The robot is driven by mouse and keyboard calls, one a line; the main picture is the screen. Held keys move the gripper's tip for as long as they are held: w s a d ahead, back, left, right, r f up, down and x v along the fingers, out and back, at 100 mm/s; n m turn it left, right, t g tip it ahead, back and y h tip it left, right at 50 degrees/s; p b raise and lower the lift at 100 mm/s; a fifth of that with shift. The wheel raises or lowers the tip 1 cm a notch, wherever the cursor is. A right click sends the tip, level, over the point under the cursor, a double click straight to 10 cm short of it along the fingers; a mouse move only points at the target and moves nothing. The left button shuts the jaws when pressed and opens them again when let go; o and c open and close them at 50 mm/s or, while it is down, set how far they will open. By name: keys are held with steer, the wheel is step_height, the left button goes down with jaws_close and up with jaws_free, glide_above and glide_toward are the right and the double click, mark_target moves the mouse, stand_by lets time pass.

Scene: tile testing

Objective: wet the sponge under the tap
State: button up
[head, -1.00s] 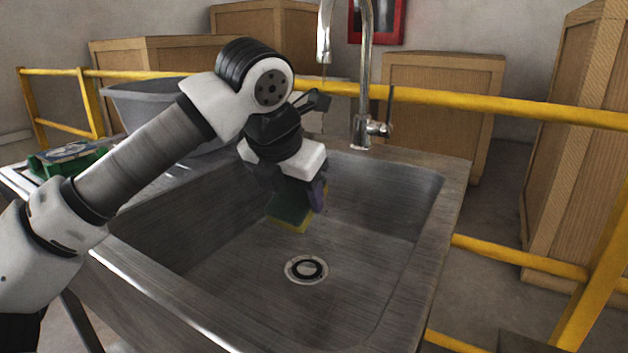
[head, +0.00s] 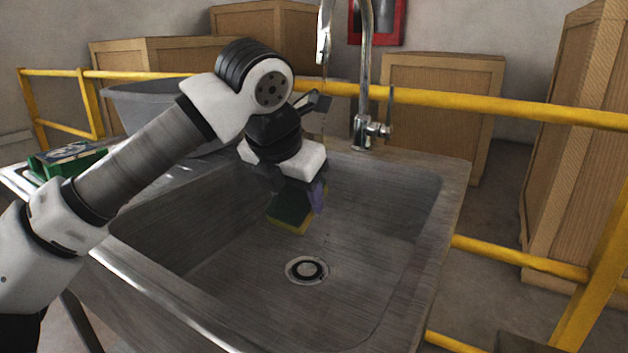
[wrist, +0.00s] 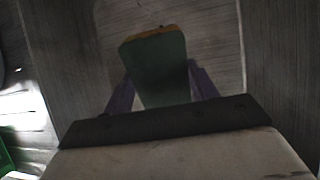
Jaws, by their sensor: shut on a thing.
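The sponge (head: 290,212), dark green with a yellow layer, is held inside the sink basin (head: 385,215), above its floor and behind the drain (head: 307,269). My gripper (head: 304,196) points down and is shut on it. In the wrist view, the purple fingers of my gripper (wrist: 160,85) press both sides of the sponge (wrist: 155,70), and its free end sticks out past them. The metal tap (head: 364,85) stands at the back rim, its spout high above the basin, behind my wrist. I cannot tell whether water runs.
A green box (head: 65,160) sits on the counter left of the basin, with a grey tub (head: 150,105) behind. A yellow rail (head: 450,101) and wooden crates (head: 440,105) stand behind the sink. The basin's front and right are clear.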

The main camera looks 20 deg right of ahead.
steer(key=s+a+r+p, duration=0.2)
steer(key=s+r, duration=0.2)
steer(key=shift+a, duration=0.35)
steer(key=shift+s, duration=0.1)
stand_by(0.5)
step_height(320, 180, up, 18)
steer(key=p, duration=1.8)
